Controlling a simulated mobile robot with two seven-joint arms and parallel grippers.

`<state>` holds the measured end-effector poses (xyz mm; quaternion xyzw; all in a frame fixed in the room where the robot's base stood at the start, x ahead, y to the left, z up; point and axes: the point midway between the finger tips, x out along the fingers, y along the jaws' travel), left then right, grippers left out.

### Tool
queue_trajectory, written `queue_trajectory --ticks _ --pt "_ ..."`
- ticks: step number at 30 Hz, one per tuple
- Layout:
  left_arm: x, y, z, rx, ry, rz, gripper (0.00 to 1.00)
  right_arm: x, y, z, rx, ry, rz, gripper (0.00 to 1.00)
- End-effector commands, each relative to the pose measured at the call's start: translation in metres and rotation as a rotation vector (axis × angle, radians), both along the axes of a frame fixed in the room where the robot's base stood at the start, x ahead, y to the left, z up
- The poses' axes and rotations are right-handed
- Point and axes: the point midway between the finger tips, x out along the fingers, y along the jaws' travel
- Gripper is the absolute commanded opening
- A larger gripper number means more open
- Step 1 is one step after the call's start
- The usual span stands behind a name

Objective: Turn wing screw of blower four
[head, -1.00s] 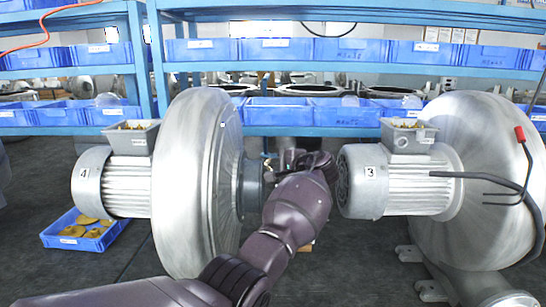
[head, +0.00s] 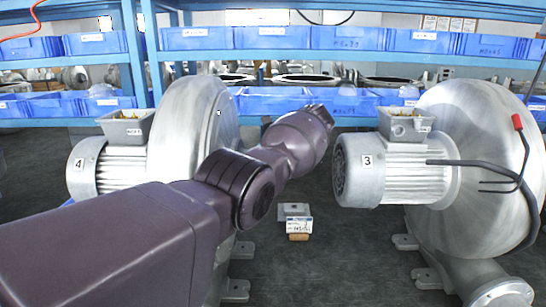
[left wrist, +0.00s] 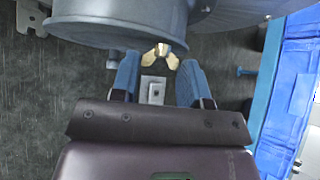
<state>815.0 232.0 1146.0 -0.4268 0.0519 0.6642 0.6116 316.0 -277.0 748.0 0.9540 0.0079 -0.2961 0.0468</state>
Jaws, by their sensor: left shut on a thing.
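Blower four (head: 190,110), a grey machine with a "4" label on its motor, stands at the left in the head view, partly hidden by my left arm. In the left wrist view its round grey flange (left wrist: 115,28) crosses the top. The brass wing screw (left wrist: 161,56) sits just below the flange edge, its two wings spread. My left gripper (left wrist: 160,68) has its blue fingertips on either side of the wing screw and is shut on it. In the head view the wrist hides the fingers and the screw. My right gripper is not in view.
Blower three (head: 400,165) stands to the right, with a black cable. Blue shelves with blue bins (head: 270,38) run along the back. A small labelled box (head: 294,222) is on the floor between the blowers. A blue bin (left wrist: 295,100) is at the right in the left wrist view.

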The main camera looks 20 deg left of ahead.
Motion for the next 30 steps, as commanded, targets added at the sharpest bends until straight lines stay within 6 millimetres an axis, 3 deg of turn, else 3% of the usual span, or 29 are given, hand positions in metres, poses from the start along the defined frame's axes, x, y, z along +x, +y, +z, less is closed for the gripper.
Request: queue_trajectory --ticks 4,23,24,28,30 --pt "0.0006 -0.0002 -0.0047 -0.012 0.043 0.001 0.18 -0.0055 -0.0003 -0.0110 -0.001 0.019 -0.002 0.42" --pt "0.0004 0.0000 -0.0016 -0.020 0.071 0.000 0.18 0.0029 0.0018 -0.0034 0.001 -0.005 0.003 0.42" --pt "0.0004 0.0000 -0.0016 -0.020 0.070 -0.001 0.46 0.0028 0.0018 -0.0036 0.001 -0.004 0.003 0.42" --pt "0.0005 0.0000 -0.0012 -0.020 0.069 0.000 0.66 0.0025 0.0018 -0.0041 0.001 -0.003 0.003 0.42" --pt "0.0006 0.0000 -0.0007 -0.020 0.068 0.000 0.67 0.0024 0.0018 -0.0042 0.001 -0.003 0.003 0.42"
